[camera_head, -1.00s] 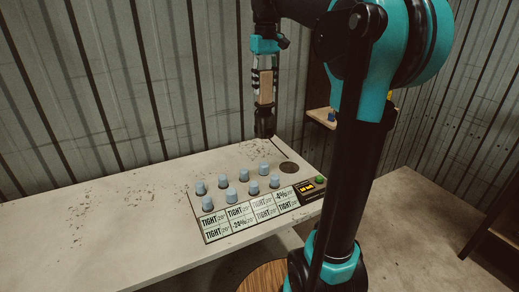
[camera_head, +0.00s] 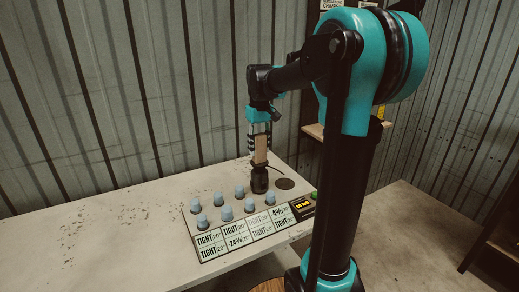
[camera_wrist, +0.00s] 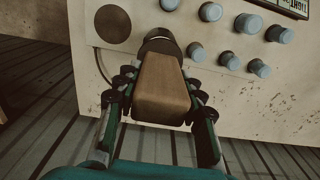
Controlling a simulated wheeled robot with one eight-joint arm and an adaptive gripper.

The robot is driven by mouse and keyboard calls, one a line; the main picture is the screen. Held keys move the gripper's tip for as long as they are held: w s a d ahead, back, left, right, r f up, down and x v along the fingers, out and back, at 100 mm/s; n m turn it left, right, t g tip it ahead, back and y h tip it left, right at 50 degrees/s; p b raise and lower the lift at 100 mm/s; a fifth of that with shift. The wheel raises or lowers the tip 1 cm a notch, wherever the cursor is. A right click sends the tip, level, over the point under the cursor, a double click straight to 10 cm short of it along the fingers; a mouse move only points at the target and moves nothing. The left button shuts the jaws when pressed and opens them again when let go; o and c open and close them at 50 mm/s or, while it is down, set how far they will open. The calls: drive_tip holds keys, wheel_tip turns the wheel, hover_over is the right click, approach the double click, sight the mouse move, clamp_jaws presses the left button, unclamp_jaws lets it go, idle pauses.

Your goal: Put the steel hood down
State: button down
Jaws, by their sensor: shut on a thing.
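The steel hood (camera_head: 259,180) is a dark cylinder with a wooden block handle. It stands upright at the right end of the panel's back row, where a fitting is now hidden. It appears to be over that fitting; I cannot tell how far down it sits. In the wrist view, the hood's dark ring (camera_wrist: 160,40) is beyond the handle. My gripper (camera_head: 260,146) is shut on the wooden handle, with fingers on both sides, as the wrist view (camera_wrist: 162,95) shows.
Several grey-blue capped fittings (camera_head: 239,190) stand in two rows beside the hood. Labels reading TIGHT (camera_head: 208,240) lie in front. A round dark disc (camera_head: 284,184) and a small lit display (camera_head: 302,205) are at right. The bench's left side (camera_head: 90,245) is clear.

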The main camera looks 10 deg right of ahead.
drive_tip(key=shift+f, duration=0.55)
drive_tip(key=c, duration=1)
unclamp_jaws()
drive_tip(key=shift+o, duration=0.2)
wheel_tip(320, 180, up, 12)
drive_tip(key=shift+r, duration=0.1)
